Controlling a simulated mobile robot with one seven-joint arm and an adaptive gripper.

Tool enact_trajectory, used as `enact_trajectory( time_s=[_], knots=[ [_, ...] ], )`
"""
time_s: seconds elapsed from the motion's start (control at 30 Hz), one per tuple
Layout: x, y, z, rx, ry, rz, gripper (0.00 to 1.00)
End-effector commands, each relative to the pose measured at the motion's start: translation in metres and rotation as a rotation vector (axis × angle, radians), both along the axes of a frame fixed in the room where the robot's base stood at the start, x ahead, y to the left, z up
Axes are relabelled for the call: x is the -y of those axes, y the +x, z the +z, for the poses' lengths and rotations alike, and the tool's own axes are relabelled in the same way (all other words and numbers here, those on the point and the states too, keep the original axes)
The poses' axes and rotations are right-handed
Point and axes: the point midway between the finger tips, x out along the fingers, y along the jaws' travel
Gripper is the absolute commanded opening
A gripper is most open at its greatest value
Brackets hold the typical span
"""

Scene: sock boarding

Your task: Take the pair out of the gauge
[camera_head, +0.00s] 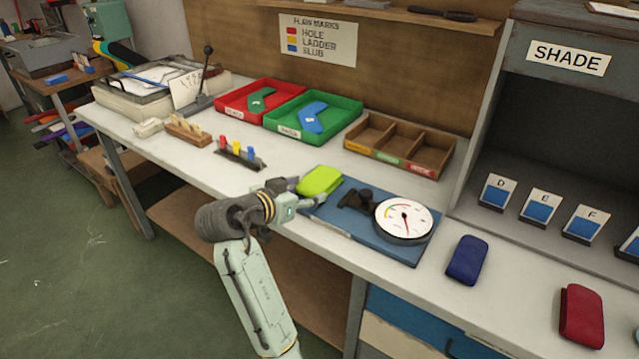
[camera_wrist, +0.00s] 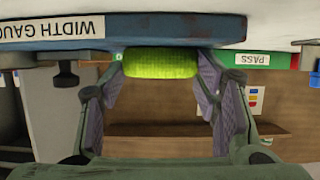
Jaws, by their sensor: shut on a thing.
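The pair is a lime-green folded bundle (camera_head: 320,180) at the left end of the blue gauge board (camera_head: 345,238). The gauge has black jaws (camera_head: 356,200) and a white round dial (camera_head: 403,217). The pair appears to the left of the black jaws; I cannot tell whether it touches the board. My gripper (camera_head: 306,194) reaches in from the front left. In the wrist view the pair (camera_wrist: 160,63) sits between the two purple-grey finger pads, and my gripper (camera_wrist: 160,78) is shut on it. The board's edge with its width gauge label (camera_wrist: 50,30) shows upside down there.
A navy pair (camera_head: 467,260) and a red pair (camera_head: 581,315) lie on the bench to the right. Behind are a red tray (camera_head: 245,112), a green tray (camera_head: 352,130), a wooden divided box (camera_head: 440,158) and a peg rack (camera_head: 240,158). Bare bench lies left of the gauge.

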Motion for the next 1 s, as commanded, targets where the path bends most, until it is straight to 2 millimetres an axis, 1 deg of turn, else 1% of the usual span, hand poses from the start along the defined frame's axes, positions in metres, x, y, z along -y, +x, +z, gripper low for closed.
enact_trajectory(
  time_s=[0.07,0.4,0.6,0.77,0.87,1.0],
  knots=[
    [0.0,0.0,0.0,0.0,0.0,0.0,0.47],
    [0.0,0.0,0.0,0.001,-0.001,0.0,0.24],
    [0.0,0.0,0.001,0.001,0.0,0.0,0.23],
    [0.0,0.0,0.009,0.004,0.001,0.0,0.23],
    [-0.001,0.0,0.018,0.005,0.001,0.001,0.23],
    [-0.001,0.0,0.038,0.008,0.002,0.0,0.23]
  ],
)
